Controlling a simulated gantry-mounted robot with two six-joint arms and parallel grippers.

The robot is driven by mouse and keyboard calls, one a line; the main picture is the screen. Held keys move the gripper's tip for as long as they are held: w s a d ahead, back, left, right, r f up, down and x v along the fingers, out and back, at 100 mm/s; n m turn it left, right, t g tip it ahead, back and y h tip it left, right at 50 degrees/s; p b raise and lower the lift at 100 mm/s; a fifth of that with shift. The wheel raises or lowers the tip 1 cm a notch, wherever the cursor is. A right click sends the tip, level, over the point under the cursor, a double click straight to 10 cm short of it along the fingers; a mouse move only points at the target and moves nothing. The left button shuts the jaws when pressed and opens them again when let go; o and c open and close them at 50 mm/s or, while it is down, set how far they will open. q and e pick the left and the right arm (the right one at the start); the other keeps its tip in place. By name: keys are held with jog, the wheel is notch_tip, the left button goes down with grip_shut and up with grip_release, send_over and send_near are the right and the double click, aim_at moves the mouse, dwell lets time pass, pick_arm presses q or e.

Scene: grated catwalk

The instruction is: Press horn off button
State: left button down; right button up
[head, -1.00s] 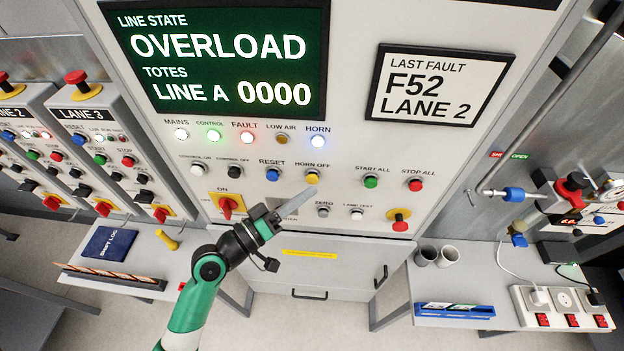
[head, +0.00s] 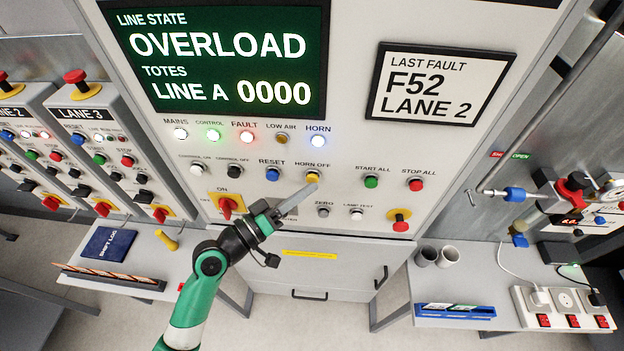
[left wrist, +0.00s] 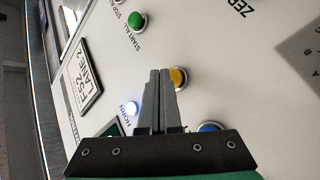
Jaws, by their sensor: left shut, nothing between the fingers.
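The yellow horn off button (head: 312,177) is on the control panel below its HORN OFF label. In the left wrist view the yellow button (left wrist: 179,78) shows just beside my fingertips, partly covered by them. My left gripper (head: 312,187) is shut and empty, with its tips at the lower edge of the button. I cannot tell whether they touch it. The HORN lamp (head: 318,141) above is lit white-blue. My right gripper does not show.
The blue reset button (head: 272,174) is left of the horn off button. The green start all button (head: 371,181) and red stop all button (head: 415,184) are to the right. A red rotary switch (head: 227,207) is lower left. The display (head: 220,60) reads OVERLOAD.

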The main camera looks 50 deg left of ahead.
pick_arm(q)
jog(key=shift+w+a, duration=0.55)
dwell(0.7)
dwell(0.3)
jog(key=shift+s+d, duration=0.85)
jog(key=shift+s, duration=0.05)
jog(key=shift+s+d+p, duration=0.65)
jog(key=shift+s+d, duration=1.05)
jog(key=shift+s, duration=0.1)
